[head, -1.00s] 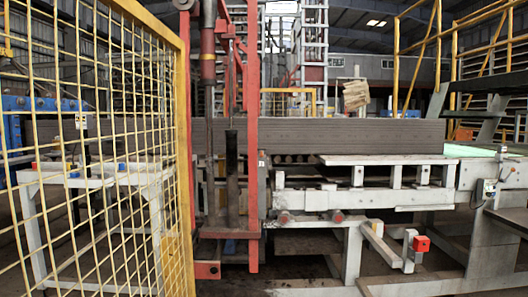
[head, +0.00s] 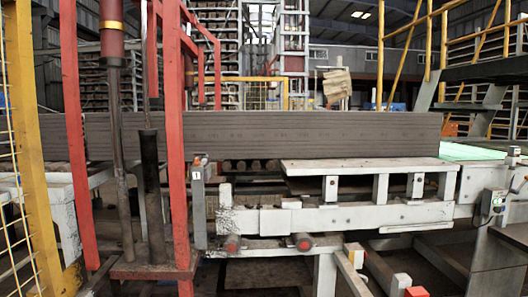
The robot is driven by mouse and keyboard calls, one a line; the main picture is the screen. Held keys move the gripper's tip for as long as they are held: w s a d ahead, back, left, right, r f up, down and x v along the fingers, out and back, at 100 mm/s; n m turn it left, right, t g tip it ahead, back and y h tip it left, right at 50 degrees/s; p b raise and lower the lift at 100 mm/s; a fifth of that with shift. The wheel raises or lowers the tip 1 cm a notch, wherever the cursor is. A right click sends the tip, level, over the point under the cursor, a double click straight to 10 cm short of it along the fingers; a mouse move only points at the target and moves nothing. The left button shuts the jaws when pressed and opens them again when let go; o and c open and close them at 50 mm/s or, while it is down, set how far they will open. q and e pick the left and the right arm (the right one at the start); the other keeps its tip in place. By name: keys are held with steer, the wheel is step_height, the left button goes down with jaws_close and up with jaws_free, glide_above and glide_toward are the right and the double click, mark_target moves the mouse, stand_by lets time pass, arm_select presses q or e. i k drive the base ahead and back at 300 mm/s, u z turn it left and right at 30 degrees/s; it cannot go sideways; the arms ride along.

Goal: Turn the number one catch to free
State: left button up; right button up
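A small white tag marked 1 (head: 197,161) sits at the top of a narrow grey upright post (head: 199,205), just right of the front red post. I take this to be the number one catch, but it is too small to tell its parts or which way it is set. The post stands at the left end of the white conveyor frame (head: 335,218). Neither of my grippers shows in the head view.
Red machine posts (head: 174,130) and a yellow mesh fence (head: 32,150) stand at the left. A long grey ribbed block (head: 300,134) lies across the machine. White beams and a red-ended bar (head: 415,291) jut forward at the lower right.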

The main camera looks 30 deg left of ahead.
mark_target(196, 163)
steer(key=u, duration=0.35)
steer(key=i, duration=1.4)
steer(key=u, duration=0.95)
